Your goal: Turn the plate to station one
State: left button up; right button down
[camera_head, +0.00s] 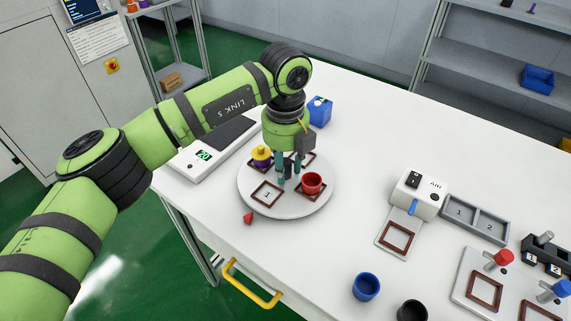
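The round light-grey plate (290,212) lies on the white table with several dark-red square frames on it. The frame marked 1 (267,194) is empty and faces the front left. A red cup (312,184) stands in the right frame, and a yellow and purple piece (262,156) stands at the left frame. A red triangular marker (249,218) lies on the table just off the plate's front-left edge. My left gripper (289,176) points down over the middle of the plate, fingers a little apart. Whether they hold anything is hidden. My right gripper is out of view.
A scale (190,166) reading green digits is left of the plate, a blue box (320,110) behind it. Right are a white device (416,190), a grey two-part tray (474,218), a blue cup (366,287) and a black cup (412,311).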

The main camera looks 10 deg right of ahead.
aim_at(286, 162)
pick_arm(q)
notch_tip(286, 162, up, 12)
jog(key=shift+f, duration=0.15)
dwell(0.6)
